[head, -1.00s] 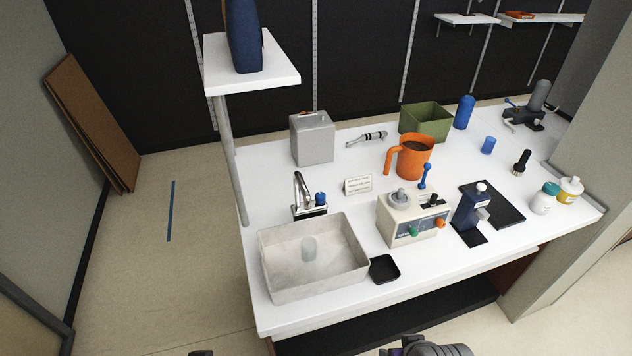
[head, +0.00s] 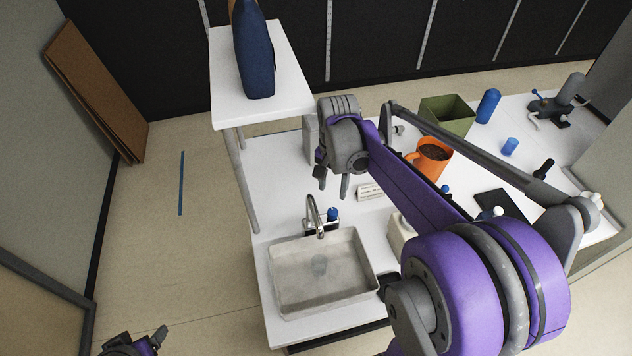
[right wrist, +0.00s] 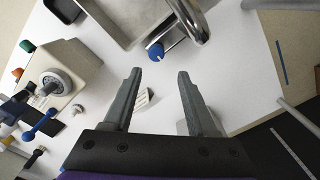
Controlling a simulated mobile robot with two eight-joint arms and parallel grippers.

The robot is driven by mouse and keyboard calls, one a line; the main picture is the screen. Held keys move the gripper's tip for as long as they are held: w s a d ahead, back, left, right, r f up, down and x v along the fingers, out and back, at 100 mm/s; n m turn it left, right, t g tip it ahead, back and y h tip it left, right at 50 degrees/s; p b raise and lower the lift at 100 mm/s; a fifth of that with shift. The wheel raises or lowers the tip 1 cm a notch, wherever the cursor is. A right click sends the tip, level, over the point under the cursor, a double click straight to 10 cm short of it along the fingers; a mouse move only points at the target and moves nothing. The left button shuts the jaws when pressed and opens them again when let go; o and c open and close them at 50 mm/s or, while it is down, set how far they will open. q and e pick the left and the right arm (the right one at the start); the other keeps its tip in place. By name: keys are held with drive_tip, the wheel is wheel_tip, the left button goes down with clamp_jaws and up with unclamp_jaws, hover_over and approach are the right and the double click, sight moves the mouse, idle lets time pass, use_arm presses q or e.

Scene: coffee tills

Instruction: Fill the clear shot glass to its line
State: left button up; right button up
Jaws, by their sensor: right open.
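The clear shot glass (head: 319,265) appears as a small, faint see-through cylinder inside the grey sink basin (head: 285,305); its line is too small to make out. The curved metal tap (head: 312,212) stands behind the basin with a blue knob (head: 333,213) beside it. My right gripper (head: 333,187) is open and empty, pointing down above the counter behind the tap. In the right wrist view the open fingers (right wrist: 160,75) point towards the blue knob (right wrist: 155,52), apart from it. Part of my left gripper (head: 148,343) shows low at the left; its fingers are unclear.
A cream machine with a dial (right wrist: 58,78) stands right of the sink, mostly behind my right arm in the head view. An orange jug (head: 430,160) and green bin (head: 450,116) are further back. A post and raised shelf (head: 275,95) stand at the counter's left end.

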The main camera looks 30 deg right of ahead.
sight(333, 211)
drive_tip(key=f, duration=0.1)
drive_tip(key=s+f+b, duration=0.1)
drive_tip(key=f, duration=0.1)
drive_tip(key=shift+s+f, duration=0.15)
drive_tip(key=shift+f, duration=0.15)
drive_tip(key=f+b, duration=0.1)
drive_tip(key=f, duration=0.2)
drive_tip(key=f+b, duration=0.2)
drive_tip(key=shift+w+f, duration=0.2)
drive_tip(key=shift+f, duration=0.2)
drive_tip(key=shift+r, duration=0.3)
drive_tip(key=shift+c, duration=1.4)
use_arm(q)
drive_tip(key=s+f, duration=0.3)
drive_tip(key=f, duration=0.3)
drive_tip(key=shift+s+g, duration=0.2)
drive_tip(key=shift+g, duration=0.2)
use_arm(e)
drive_tip(key=c, duration=0.5)
